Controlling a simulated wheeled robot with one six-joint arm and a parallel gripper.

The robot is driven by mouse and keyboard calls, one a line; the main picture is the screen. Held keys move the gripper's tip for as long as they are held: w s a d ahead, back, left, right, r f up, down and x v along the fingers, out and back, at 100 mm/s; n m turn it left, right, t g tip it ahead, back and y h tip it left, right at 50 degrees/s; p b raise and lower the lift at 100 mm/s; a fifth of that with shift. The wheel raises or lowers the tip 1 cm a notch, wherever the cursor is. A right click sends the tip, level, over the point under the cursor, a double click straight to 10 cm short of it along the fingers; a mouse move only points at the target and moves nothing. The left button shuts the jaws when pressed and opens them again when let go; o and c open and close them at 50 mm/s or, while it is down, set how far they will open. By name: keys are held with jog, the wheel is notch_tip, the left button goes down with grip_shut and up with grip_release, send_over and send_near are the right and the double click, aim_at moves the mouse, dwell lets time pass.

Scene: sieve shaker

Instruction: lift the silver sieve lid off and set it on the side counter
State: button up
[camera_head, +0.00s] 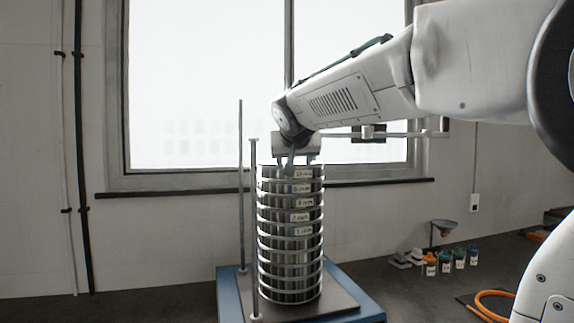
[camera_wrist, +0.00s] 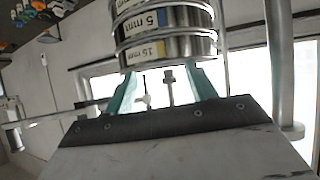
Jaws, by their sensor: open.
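A tall stack of silver sieves (camera_head: 290,248) with white size labels stands upright on the shaker. Its top, where the silver lid sits, is partly hidden by my gripper (camera_head: 294,162), which points down from above. I cannot tell whether the fingers touch the lid.
Two upright rods (camera_head: 241,185) (camera_head: 254,230) stand close to the stack's left on the blue shaker base (camera_head: 229,292). Bare counter (camera_head: 415,290) lies between.

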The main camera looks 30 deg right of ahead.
jog(key=shift+m+t+h, duration=0.3)
jog(key=shift+t+h, duration=0.2)
jog(key=shift+t, duration=0.2)
jog(key=w+d+r, duration=0.1)
jog(key=w+r, duration=0.2)
jog(key=w+d+r, duration=0.1)
jog(key=w, duration=0.1)
jog(key=shift+d+r, duration=0.15)
jog(key=shift+d, duration=0.15)
jog(key=x, duration=0.7)
jog(key=shift+w, duration=0.25)
jog(key=shift+a, duration=0.1)
jog(key=c, duration=1.2)
